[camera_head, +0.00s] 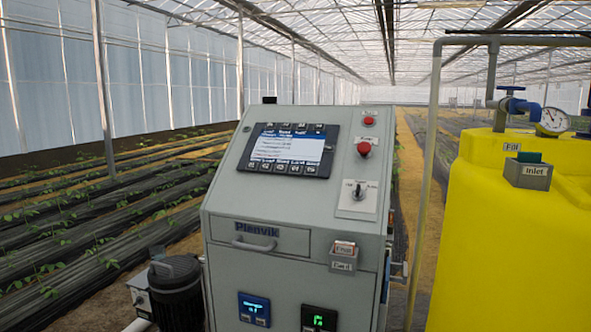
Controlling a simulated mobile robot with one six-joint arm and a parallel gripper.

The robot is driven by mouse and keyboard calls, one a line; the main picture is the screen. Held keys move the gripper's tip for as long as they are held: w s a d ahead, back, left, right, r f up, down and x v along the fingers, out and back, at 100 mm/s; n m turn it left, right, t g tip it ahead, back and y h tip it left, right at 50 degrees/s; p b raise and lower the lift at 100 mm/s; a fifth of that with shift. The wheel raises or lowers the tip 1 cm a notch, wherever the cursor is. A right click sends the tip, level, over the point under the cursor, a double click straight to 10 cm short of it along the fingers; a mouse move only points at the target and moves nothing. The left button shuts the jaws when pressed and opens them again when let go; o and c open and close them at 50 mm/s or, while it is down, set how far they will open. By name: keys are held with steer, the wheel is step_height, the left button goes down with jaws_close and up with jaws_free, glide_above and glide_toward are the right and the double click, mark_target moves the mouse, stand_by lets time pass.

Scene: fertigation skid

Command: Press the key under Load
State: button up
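The grey control cabinet (292,225) stands in the middle of the view with a sloped front. A dark operator panel (289,150) with a lit screen (286,153) is set into the slope, upper left. Small labels run along the screen's top and bottom edges. A row of small dark keys (280,169) lies under the bottom labels, and more small keys (288,127) lie above the screen. The labels are too small to read surely, so I cannot tell which one says Load. My gripper is not in view.
Right of the panel are a red button (364,148), a smaller red one (368,121) and a rotary switch (358,191). Below are a drawer handle (254,244), a small card holder (344,255) and two lit displays. A yellow tank (515,240) and pipe stand right, a dark motor (175,290) left.

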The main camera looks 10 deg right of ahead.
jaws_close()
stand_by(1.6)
